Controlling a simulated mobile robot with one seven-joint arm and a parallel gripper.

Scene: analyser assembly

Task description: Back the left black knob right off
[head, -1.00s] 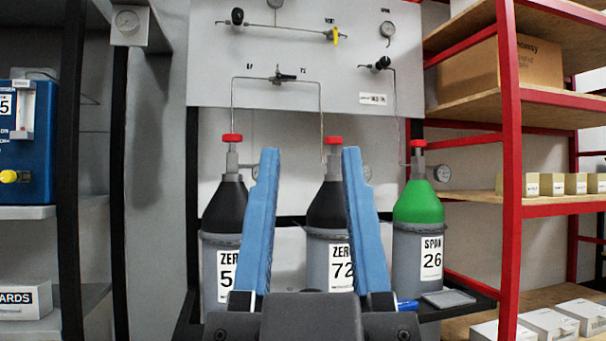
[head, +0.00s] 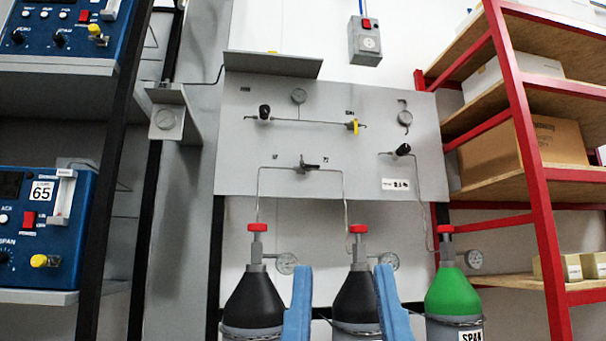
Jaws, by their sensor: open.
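On the grey wall panel (head: 230,175), a black knob (head: 264,112) sits at the upper left, at the left end of a thin horizontal tube. A second black knob (head: 403,149) is on the panel's right side, lower down. A black lever valve (head: 304,167) lies between them at mid-panel. My gripper (head: 343,275) shows as two blue fingers at the bottom of the head view, spread apart with nothing between them that they touch. It appears below the panel, in front of the cylinders and apart from the knobs. The finger bases are out of view.
Two black cylinders (head: 254,300) (head: 352,297) and a green one (head: 452,293), with red tops and gauges, stand below the panel. A yellow handle (head: 353,127) ends the upper tube. Blue instruments (head: 40,235) sit on shelves left; a red-framed rack (head: 525,150) stands right.

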